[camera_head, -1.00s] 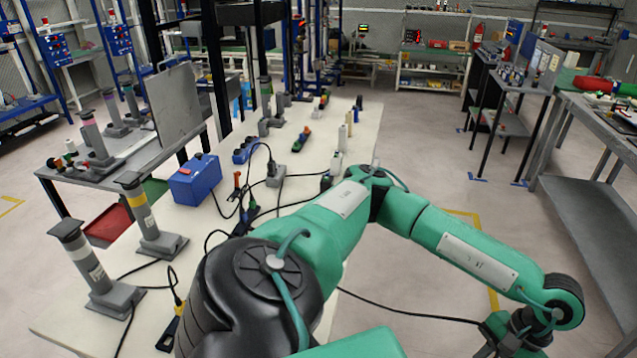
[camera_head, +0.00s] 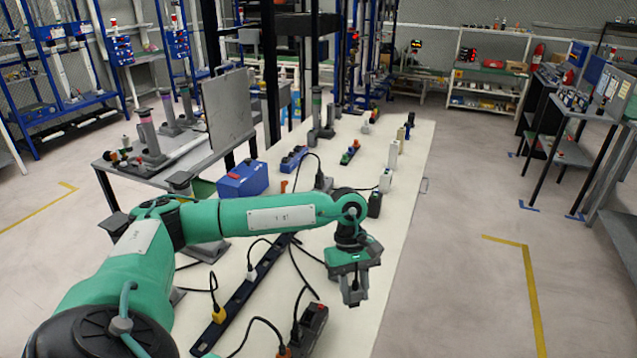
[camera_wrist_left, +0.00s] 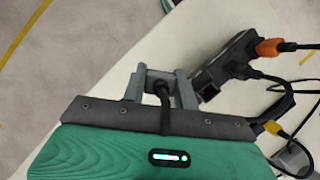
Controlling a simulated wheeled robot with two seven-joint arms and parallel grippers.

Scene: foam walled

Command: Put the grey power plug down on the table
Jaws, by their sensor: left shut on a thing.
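My left gripper (camera_head: 353,292) hangs low near the right edge of the white table (camera_head: 408,205), in the near half. In the left wrist view its two grey fingers (camera_wrist_left: 160,88) are shut on the grey power plug (camera_wrist_left: 157,78). A black cable runs back from the plug over the gripper body. The plug is mostly hidden between the fingers, and I cannot tell whether it touches the table. The table's edge (camera_wrist_left: 200,25) passes just beyond the fingers in that view. My right gripper is not in view.
A long black power strip (camera_head: 243,297) with yellow and white plugs lies left of the gripper. A second dark strip (camera_head: 312,328) with an orange plug lies nearer. A blue box (camera_head: 243,179) and several small upright items stand farther back.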

